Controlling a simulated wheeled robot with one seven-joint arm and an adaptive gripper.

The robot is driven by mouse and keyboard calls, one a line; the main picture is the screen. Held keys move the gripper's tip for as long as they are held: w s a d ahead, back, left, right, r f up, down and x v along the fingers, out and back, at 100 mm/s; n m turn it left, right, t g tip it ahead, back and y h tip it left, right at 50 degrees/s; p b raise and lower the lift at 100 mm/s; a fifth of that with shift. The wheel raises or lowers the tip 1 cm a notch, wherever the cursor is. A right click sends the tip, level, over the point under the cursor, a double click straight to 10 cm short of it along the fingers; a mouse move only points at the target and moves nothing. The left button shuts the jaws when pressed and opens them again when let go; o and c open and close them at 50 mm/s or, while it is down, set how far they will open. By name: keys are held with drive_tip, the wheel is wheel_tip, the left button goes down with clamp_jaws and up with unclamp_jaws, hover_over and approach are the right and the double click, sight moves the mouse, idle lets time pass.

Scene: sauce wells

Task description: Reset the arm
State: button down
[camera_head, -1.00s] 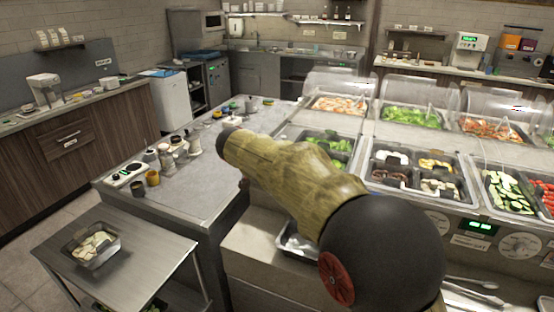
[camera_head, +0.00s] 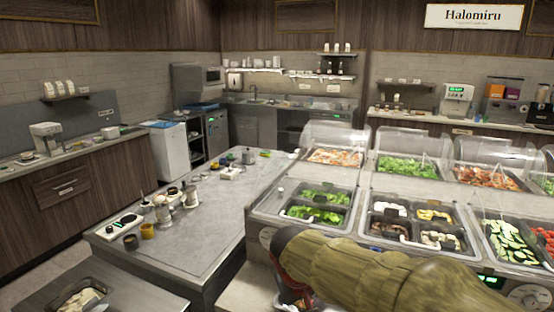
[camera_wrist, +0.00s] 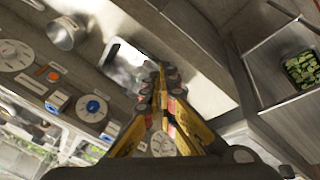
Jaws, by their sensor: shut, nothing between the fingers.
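My gripper (camera_wrist: 160,78) shows in the wrist view, its yellow and black fingers brought together at the tips with nothing between them. It hangs in front of a steel counter front, near a metal pan (camera_wrist: 118,52) that lies partly behind the fingers.
The grey worktop (camera_head: 215,215) holds several jars and a white device. The salad counter with a green-filled tray (camera_head: 318,214) is to the right. A steel cart (camera_head: 140,290) stands at lower left. In the wrist view, a tray of green pieces (camera_wrist: 302,68) lies at right.

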drive_tip(key=s+d+r+m, duration=0.1)
drive_tip(key=s+d, duration=0.3)
drive_tip(key=s, duration=0.3)
drive_tip(key=s+d+r+m+t+y, duration=0.1)
drive_tip(key=s+d+r, duration=0.1)
drive_tip(key=s+d, duration=0.2)
drive_tip(key=s+d+r+m+t, duration=0.1)
drive_tip(key=s+d, duration=0.3)
drive_tip(key=s, duration=0.7)
drive_tip(key=shift+r+y, duration=0.4)
drive_tip(key=shift+r, duration=0.05)
drive_tip(key=shift+d, duration=0.1)
